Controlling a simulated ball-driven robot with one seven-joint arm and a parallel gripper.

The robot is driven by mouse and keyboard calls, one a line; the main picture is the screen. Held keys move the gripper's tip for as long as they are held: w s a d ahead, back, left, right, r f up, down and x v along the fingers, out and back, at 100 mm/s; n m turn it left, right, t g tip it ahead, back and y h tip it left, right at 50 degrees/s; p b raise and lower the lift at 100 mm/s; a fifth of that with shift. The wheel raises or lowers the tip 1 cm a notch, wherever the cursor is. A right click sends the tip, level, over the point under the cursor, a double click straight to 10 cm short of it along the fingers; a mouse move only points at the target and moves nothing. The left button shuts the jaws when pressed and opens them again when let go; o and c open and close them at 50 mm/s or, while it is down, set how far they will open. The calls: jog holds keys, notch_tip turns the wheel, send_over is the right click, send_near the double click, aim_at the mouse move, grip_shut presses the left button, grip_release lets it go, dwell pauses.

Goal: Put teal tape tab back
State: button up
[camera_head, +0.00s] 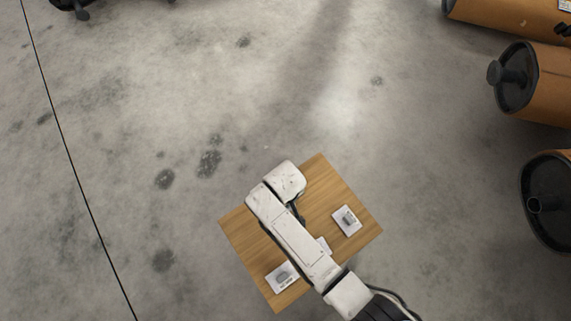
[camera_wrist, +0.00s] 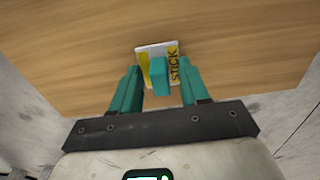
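In the wrist view, a teal tape tab (camera_wrist: 160,76) shows in front of a white and yellow card (camera_wrist: 172,50) marked "STICK". The card lies on the wooden table. I cannot tell whether the tab rests on the card or stands clear of it. My gripper (camera_wrist: 160,70) has teal fingers, one on each side of the tab, with a visible gap on both sides. It is open and holds nothing. In the head view my arm hides the gripper and the tab.
The small wooden table (camera_head: 248,228) stands on bare concrete. A white card with a grey piece (camera_head: 281,278) lies near its lower edge, another (camera_head: 346,221) near its right corner. A third white piece (camera_head: 323,245) is partly under my arm.

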notch_tip(320, 180, up, 12)
jog(key=p, duration=0.6)
jog(key=shift+r, duration=0.15)
jog(key=s+d+r+m, duration=0.2)
jog(key=d, duration=0.6)
jog(key=s+d+r+m, duration=0.2)
jog(key=d, duration=0.6)
jog(key=s+d+r+m, duration=0.1)
jog(key=s+d+r, duration=0.1)
jog(key=s+d, duration=0.1)
jog(key=s+d+r+m, duration=0.1)
jog(key=s+d+r, duration=0.2)
jog(key=d, duration=0.1)
jog(key=s+d+r+m+t, duration=0.1)
jog(key=s+d+r, duration=0.1)
jog(key=s+d, duration=0.1)
jog(key=shift+s+d+r, duration=0.35)
jog(key=shift+s+d, duration=0.05)
jog(key=shift+d, duration=0.05)
